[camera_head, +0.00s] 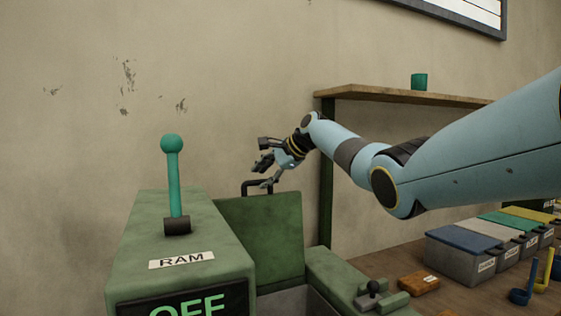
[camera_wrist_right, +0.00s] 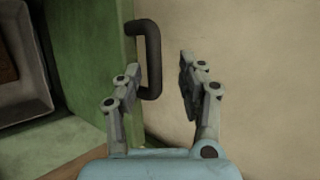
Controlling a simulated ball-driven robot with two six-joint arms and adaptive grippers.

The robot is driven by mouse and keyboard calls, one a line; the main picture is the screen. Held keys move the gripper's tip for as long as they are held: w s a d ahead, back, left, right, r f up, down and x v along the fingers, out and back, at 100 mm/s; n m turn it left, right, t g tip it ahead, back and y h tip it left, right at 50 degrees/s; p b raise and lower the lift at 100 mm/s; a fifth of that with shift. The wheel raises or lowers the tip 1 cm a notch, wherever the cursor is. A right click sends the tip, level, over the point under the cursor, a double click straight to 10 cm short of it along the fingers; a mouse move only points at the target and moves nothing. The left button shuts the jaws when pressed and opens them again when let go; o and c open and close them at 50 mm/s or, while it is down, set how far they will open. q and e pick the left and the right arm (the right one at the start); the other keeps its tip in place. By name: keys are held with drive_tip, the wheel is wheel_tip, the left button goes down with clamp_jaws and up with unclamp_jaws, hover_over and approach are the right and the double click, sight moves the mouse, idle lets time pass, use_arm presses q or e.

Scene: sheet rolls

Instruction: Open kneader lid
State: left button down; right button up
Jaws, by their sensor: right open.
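The kneader lid (camera_head: 262,235) is a green panel standing upright behind the machine's trough, so the kneader is open. A black handle (camera_head: 258,185) is on the lid's top edge. In the wrist view, the handle (camera_wrist_right: 153,55) sticks out from the green lid (camera_wrist_right: 90,60). My right gripper (camera_head: 264,173) is open at the handle. In the wrist view its fingers (camera_wrist_right: 166,72) are apart, with the handle near the left finger. I cannot tell whether they touch. My left gripper is out of view.
The green RAM housing (camera_head: 150,240) with a teal lever (camera_head: 174,180) stands left of the lid. A grey trough (camera_head: 290,301) lies in front. A wooden shelf (camera_head: 380,92) with a green cup (camera_head: 419,81) is behind my right arm. Lidded bins (camera_head: 465,262) stand at right.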

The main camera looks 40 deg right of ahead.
drive_tip(key=v, duration=0.8)
drive_tip(key=shift+w+a, duration=0.1)
drive_tip(key=shift+w, duration=0.05)
